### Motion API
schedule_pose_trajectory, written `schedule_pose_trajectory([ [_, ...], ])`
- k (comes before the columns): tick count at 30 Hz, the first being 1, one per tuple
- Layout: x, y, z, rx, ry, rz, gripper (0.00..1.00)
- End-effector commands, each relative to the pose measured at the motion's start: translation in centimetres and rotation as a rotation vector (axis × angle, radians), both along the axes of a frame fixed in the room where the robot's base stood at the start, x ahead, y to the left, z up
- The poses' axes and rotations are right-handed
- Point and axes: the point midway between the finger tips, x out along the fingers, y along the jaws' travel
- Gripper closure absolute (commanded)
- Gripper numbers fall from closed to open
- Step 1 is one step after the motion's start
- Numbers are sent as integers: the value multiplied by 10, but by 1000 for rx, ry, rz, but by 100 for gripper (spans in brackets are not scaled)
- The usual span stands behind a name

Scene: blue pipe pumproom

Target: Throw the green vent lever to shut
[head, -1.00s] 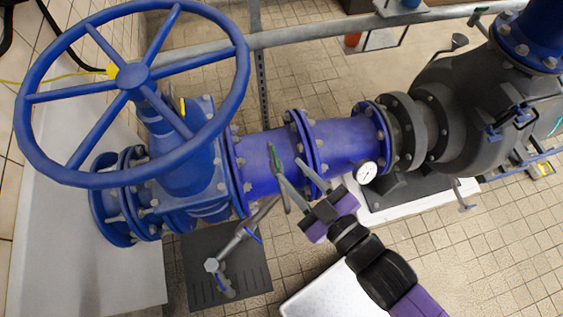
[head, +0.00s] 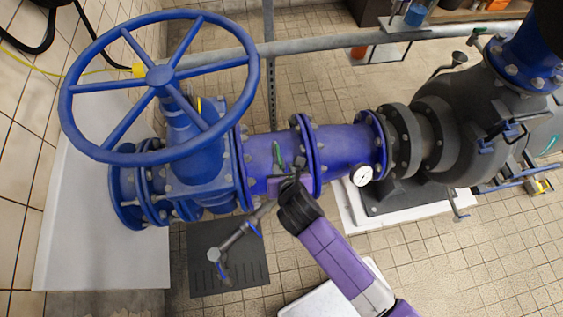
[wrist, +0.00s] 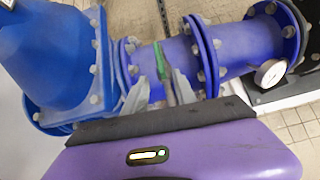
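The green vent lever (head: 278,153) stands on the blue-purple pipe, between the valve body and a flange. In the wrist view the green lever (wrist: 160,62) shows upright just beyond the gap between my fingers. My gripper (wrist: 158,92) is open, with one grey finger on each side of the lever's line. In the head view my gripper (head: 287,176) is at the pipe, just below the lever, and its wrist partly hides the fingers. I cannot tell whether a finger touches the lever.
A large blue handwheel (head: 158,75) overhangs the pipe at left. A white-faced gauge (head: 362,176) sits right of my gripper. A small drain pipe with a blue handle (head: 235,240) lies below. A dark pump (head: 437,140) is at right. Tiled floor is open at lower right.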

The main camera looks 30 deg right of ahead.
Motion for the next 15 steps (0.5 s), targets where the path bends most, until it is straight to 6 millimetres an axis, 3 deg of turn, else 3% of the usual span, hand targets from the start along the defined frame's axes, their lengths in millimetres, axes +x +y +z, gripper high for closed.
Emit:
schedule_pose_trajectory([
  [6, 3, -2, -6, -56, 27, 53, 67],
  [15, 33, -12, -36, -54, 24, 52, 67],
])
